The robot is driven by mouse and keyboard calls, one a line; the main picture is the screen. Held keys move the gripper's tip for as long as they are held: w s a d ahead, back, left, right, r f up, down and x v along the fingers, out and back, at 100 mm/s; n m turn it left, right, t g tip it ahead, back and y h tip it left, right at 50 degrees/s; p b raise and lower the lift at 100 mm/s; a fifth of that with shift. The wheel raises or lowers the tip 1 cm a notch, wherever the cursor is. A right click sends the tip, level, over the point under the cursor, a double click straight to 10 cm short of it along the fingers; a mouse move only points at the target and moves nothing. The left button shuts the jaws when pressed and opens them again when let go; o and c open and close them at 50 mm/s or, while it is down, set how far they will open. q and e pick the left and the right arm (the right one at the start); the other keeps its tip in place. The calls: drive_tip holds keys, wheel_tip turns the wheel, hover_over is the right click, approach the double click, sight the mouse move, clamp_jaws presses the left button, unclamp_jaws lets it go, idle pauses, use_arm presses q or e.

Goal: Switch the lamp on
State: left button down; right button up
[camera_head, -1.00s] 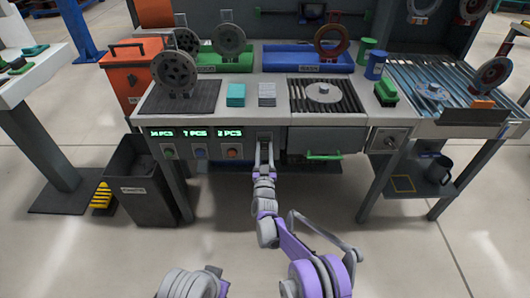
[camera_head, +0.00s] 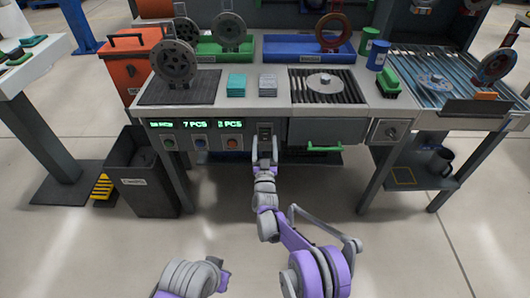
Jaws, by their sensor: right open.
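A small dark switch panel (camera_head: 264,130) is on the front face of the workbench, right of the coloured buttons. My right gripper (camera_head: 265,144) is open just in front of and below this panel. Its fingers overlap the panel's lower part in the picture. I cannot tell whether they touch it, or which way the switch is set. No lit lamp is clear to me; a dark fixture (camera_head: 312,6) at the top edge is cut off. Part of my left arm (camera_head: 188,278) shows at the bottom, but its gripper is not visible.
Counter displays (camera_head: 196,124) and buttons (camera_head: 231,142) sit left of the panel. A drawer with a green handle (camera_head: 324,148) and a rotary knob (camera_head: 391,132) are to the right. A dark bin (camera_head: 140,185) stands at lower left. The floor before the bench is clear.

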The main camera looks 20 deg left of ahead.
drive_tip(key=p+v, duration=0.1)
drive_tip(key=v, duration=0.9)
